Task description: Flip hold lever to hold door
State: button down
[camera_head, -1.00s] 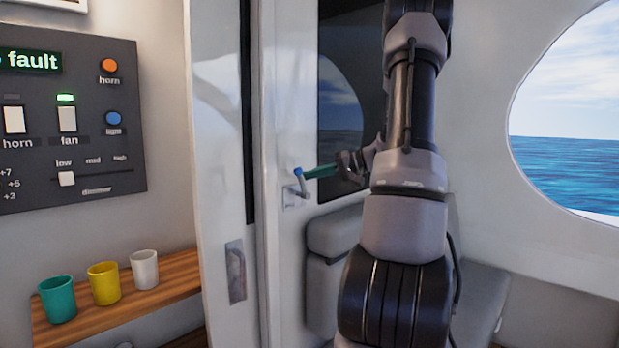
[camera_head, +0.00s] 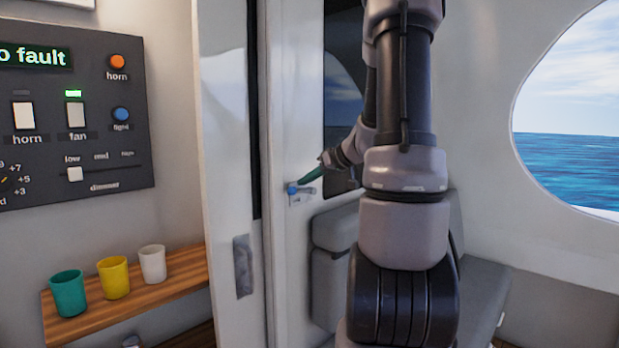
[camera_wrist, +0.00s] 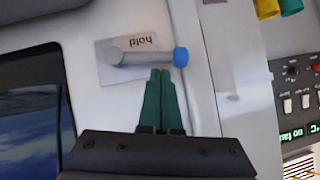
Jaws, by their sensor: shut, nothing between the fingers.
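The hold lever (camera_head: 303,189) is a grey arm with a blue knob on a small plate on the white door (camera_head: 293,110). It lies about level, with its knob to the left in the head view. In the wrist view the lever (camera_wrist: 145,57) crosses a plate marked "hold", which appears upside down. My gripper (camera_head: 298,184) has green fingers, shut and empty. In the wrist view the fingertips (camera_wrist: 163,72) are at the lever's side, close to the blue knob. I cannot tell whether they touch it.
A grey seat (camera_head: 335,232) stands below and right of the lever. A wooden shelf (camera_head: 190,281) with teal, yellow and white cups is at the lower left. A dark control panel (camera_head: 55,105) hangs above it. The white sliding-door edge (camera_head: 225,150) stands left of the lever.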

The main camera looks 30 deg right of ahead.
jog(key=shift+s+a+f, duration=0.1)
jog(key=shift+a+f, duration=0.15)
jog(key=shift+f, duration=0.05)
jog(key=shift+f, duration=0.1)
dwell(0.5)
